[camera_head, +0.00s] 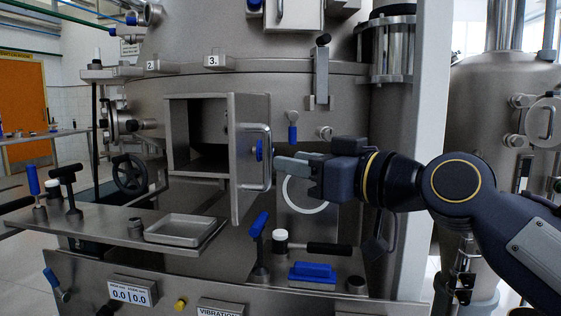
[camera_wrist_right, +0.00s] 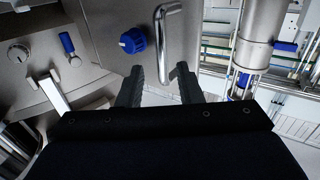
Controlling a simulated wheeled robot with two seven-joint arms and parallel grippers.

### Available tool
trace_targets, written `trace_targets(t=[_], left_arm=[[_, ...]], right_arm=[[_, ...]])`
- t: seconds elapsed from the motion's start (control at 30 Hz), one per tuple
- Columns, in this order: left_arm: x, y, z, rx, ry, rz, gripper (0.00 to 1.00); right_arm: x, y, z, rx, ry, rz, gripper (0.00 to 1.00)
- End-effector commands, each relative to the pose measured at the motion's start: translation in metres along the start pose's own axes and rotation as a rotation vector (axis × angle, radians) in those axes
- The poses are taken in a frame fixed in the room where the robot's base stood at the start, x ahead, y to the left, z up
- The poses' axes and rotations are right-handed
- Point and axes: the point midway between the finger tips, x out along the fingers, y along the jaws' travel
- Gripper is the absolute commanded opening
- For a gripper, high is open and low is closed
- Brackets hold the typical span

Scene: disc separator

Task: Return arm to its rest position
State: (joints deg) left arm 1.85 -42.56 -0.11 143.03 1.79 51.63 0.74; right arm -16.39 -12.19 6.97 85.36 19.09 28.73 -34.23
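My right arm comes in from the right, and its gripper (camera_head: 284,165) points left at the open door (camera_head: 238,185) of the steel separator. The door's metal handle (camera_head: 268,158) is just beyond the fingertips. In the right wrist view the gripper (camera_wrist_right: 160,72) has its two dark fingers apart with nothing held between them. The handle (camera_wrist_right: 162,45) shows ahead of the gap, with a blue knob (camera_wrist_right: 132,40) to its left. Whether a fingertip touches the handle is hard to tell. My left gripper is out of view.
The opened box compartment (camera_head: 205,160) is behind the door. A shallow tray (camera_head: 183,230) lies on the steel ledge (camera_head: 120,229). A blue-handled lever (camera_head: 258,225), a black-handled lever (camera_head: 328,249) and a blue block (camera_head: 312,272) sit below the gripper. A pale post (camera_head: 420,100) stands behind my forearm.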

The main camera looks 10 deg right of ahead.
Motion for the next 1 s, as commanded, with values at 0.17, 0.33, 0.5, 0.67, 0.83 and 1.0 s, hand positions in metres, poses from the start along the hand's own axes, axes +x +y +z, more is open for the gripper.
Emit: trace_targets(t=[0.17, 0.33, 0.5, 0.67, 0.83, 1.0], left_arm=[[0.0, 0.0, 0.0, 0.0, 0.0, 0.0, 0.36], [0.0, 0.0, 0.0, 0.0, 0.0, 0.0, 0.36], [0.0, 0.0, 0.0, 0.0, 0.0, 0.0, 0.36], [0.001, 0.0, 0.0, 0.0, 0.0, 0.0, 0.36], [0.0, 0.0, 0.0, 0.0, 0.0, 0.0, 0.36], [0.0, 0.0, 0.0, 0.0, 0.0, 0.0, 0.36]], right_arm=[[-0.011, 0.0, 0.001, -0.001, -0.001, 0.0, 0.33], [-0.011, 0.0, 0.001, 0.0, -0.001, 0.0, 0.33], [-0.013, 0.001, 0.008, 0.009, -0.019, 0.004, 0.33], [-0.031, 0.006, 0.072, 0.085, -0.163, 0.039, 0.33], [-0.077, 0.006, 0.19, 0.254, -0.424, 0.123, 0.33], [-0.126, -0.009, 0.287, 0.421, -0.635, 0.21, 0.33]])
